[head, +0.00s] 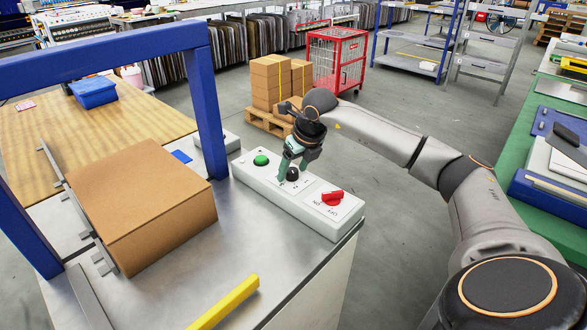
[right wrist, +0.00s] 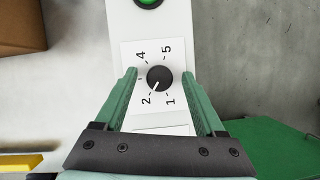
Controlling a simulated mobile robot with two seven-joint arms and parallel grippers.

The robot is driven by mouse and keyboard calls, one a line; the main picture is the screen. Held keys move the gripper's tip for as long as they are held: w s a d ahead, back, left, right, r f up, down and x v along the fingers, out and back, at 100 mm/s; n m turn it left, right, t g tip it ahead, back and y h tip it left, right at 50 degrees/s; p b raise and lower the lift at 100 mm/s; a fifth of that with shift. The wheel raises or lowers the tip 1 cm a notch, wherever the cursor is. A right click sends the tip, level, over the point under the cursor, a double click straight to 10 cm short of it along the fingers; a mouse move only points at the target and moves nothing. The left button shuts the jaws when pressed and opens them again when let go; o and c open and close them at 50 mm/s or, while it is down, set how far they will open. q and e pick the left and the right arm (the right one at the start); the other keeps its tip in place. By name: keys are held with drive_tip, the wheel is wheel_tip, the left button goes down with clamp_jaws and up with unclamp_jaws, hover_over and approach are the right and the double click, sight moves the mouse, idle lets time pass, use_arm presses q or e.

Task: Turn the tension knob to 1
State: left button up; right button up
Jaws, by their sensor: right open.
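The tension knob (head: 292,175) is a small black dial on the white control box (head: 258,180). In the right wrist view the knob (right wrist: 159,77) sits on a white plate with the numbers 1, 2, 4 and 5 readable around it. Its white pointer line points down and left, toward the 2. The 1 is at lower right of the knob. My right gripper (head: 297,163) is over the box, pointing down. Its green fingers (right wrist: 159,74) are open on either side of the knob, with a gap on both sides. My left gripper is not in view.
A green button (head: 261,160) is left of the knob on the same box. A red ON/OFF switch (head: 332,197) is right of it. A brown carton (head: 140,200) and a blue frame (head: 209,110) stand on the left. A yellow bar (head: 224,303) is in front.

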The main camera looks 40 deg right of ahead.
clamp_jaws()
idle(0.6)
